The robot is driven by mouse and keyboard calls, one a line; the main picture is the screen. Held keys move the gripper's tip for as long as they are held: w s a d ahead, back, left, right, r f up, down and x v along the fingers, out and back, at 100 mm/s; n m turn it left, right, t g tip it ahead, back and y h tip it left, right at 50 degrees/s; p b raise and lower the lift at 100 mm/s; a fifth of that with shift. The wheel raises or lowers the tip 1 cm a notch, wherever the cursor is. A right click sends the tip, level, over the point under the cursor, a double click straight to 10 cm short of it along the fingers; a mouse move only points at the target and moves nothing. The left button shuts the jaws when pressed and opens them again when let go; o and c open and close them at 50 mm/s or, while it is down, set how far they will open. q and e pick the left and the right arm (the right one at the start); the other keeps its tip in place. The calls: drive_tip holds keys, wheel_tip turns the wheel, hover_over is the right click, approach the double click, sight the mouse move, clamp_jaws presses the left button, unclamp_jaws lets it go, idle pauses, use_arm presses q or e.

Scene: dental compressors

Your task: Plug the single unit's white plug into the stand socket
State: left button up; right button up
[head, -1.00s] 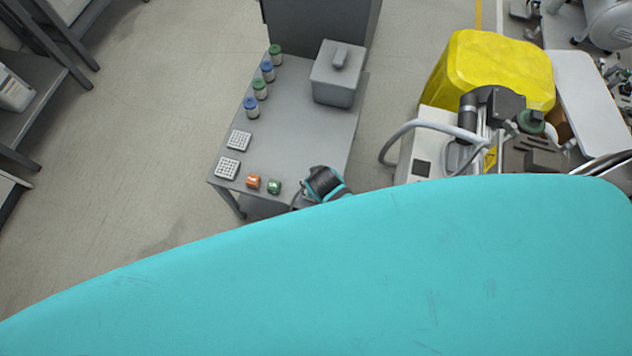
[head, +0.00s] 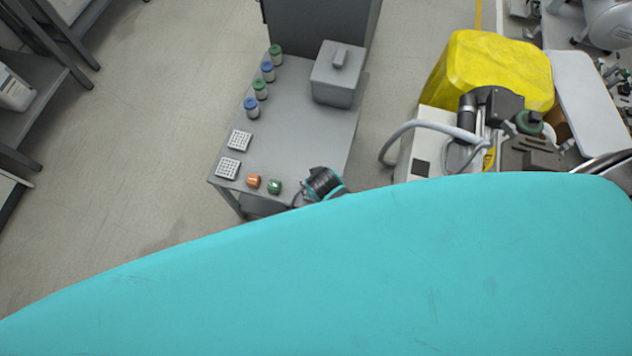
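A large teal surface, which looks like a part of my own body close to the camera, covers the lower half of the head view. I cannot make out the white plug or the stand socket. A white-cased unit (head: 408,155) with a thick grey hose (head: 400,128) and dark fittings stands at the right, partly hidden by the teal surface. I cannot tell whether it is the single unit. A black part with teal bands (head: 323,183) shows at the teal edge by the table; it may be part of my arm. No gripper fingers can be made out.
A grey table (head: 300,130) holds a lidded grey box (head: 338,75), several small jars, two white racks (head: 228,168), and an orange (head: 253,181) and a green (head: 274,186) piece. A yellow container (head: 490,65) stands behind the unit. Floor is open at left.

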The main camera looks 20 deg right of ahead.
drive_tip(key=shift+f, duration=0.15)
idle(0.5)
drive_tip(key=o, duration=1.3)
drive_tip(key=shift+o, duration=0.2)
drive_tip(key=o, duration=0.4)
wheel_tip(320, 180, up, 7)
drive_tip(key=p, duration=0.7)
drive_tip(key=shift+p, duration=0.4)
